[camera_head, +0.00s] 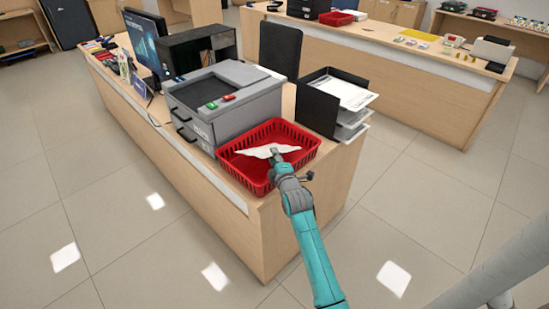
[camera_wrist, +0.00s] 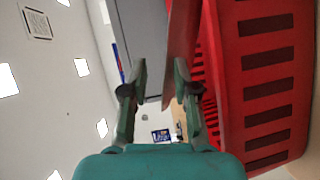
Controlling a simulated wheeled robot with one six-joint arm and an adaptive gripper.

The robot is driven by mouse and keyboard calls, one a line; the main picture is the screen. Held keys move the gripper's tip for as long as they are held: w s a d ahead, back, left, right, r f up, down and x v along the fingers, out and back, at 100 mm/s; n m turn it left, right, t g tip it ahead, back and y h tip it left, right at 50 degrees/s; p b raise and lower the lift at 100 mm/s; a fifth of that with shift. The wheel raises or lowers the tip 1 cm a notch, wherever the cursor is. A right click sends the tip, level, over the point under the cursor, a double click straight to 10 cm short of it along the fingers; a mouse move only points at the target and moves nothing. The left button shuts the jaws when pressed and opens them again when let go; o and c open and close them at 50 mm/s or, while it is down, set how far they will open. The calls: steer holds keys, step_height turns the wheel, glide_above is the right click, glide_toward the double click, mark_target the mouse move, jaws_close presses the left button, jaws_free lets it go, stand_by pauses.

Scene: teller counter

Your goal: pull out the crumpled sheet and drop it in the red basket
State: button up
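The crumpled white sheet (camera_head: 288,149) shows in the head view inside the outline of the red basket (camera_head: 232,165), around the tip of my gripper (camera_head: 274,153). In the wrist view the two fingers of my gripper (camera_wrist: 160,78) stand apart with a clear gap. A thin reddish-brown surface (camera_wrist: 181,45), perhaps the sheet seen nearly edge-on, lies beside the right-hand finger. I cannot tell whether it touches that finger. The slatted red basket wall (camera_wrist: 228,75) fills the right of the wrist view. Whether the sheet rests on the basket floor is hidden.
A grey printer (camera_head: 245,105) stands just behind and left of the basket. A black paper tray unit (camera_head: 318,105) stands to the right. The wooden counter (camera_head: 330,180) has its corner edge close beside the basket. Open floor lies in front.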

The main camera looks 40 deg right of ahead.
steer(key=shift+s, duration=0.1)
steer(key=f+v, duration=0.1)
steer(key=v, duration=1)
steer(key=shift+s+a+r, duration=0.3)
steer(key=shift+s+r, duration=0.1)
steer(key=shift+r, duration=0.05)
stand_by(0.3)
steer(key=s+a+f+m+y, duration=0.2)
steer(key=s+a+f+m, duration=0.15)
steer(key=s+a, duration=0.55)
steer(key=s+a+f+m+y, duration=0.2)
steer(key=s+a+f, duration=0.2)
steer(key=s+a, duration=0.55)
steer(key=s+a+r+m+y, duration=0.1)
steer(key=s+a+r, duration=0.3)
steer(key=s, duration=0.6)
steer(key=s+a+r+m+y, duration=0.2)
steer(key=s+a+r+m, duration=0.1)
steer(key=s, duration=0.8)
steer(key=shift+a+r+m, duration=0.35)
steer(key=shift+r+m, duration=0.05)
steer(key=shift+m, duration=0.35)
